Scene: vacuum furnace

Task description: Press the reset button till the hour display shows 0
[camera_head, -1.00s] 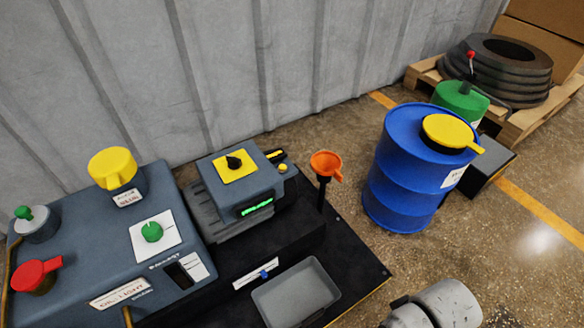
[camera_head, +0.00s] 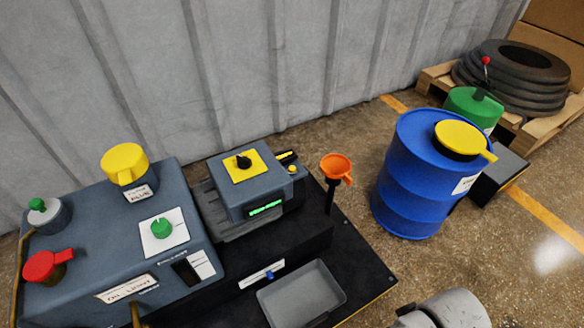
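A small dark grey box (camera_head: 240,190) with a yellow top plate and black knob (camera_head: 243,161) sits left of centre. A green lit display (camera_head: 266,208) is on its front face; its digits are too small to read. A small yellow round part (camera_head: 292,169) shows at the box's right side, beside a yellow and black strip. I cannot tell whether it is the reset button. No gripper shows; only a grey-white rounded part of my arm is at the bottom right edge.
Left is a larger grey unit (camera_head: 100,215) with yellow, red and green knobs. An orange funnel (camera_head: 336,167) and a grey tray (camera_head: 302,292) are near the box. A blue drum (camera_head: 404,185) stands right. A corrugated wall (camera_head: 230,70) is behind. Floor shows between base and drum.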

